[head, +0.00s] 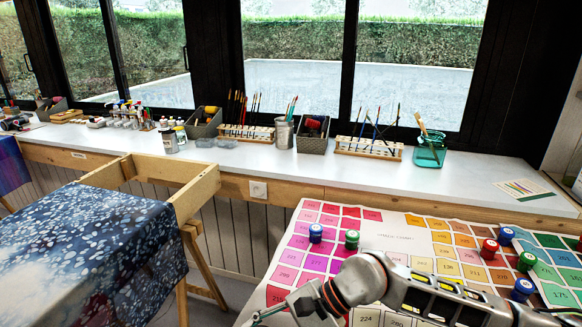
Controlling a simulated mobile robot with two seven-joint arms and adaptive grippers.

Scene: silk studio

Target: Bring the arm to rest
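My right arm reaches in from the lower right over a table covered by a colour chart (400,228). Its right gripper (262,318) hangs at the chart's lower left, by the edge of the picture. Its fingertips are small and partly cut off, so I cannot tell whether it is open or shut. Nothing shows clearly in it. My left gripper is not in view.
Small jars with blue (315,233), green (352,239) and red (489,249) lids stand on the chart, several near my arm at right. A wooden frame with blue silk (90,250) stands left. Brushes and pots line the windowsill counter (235,157).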

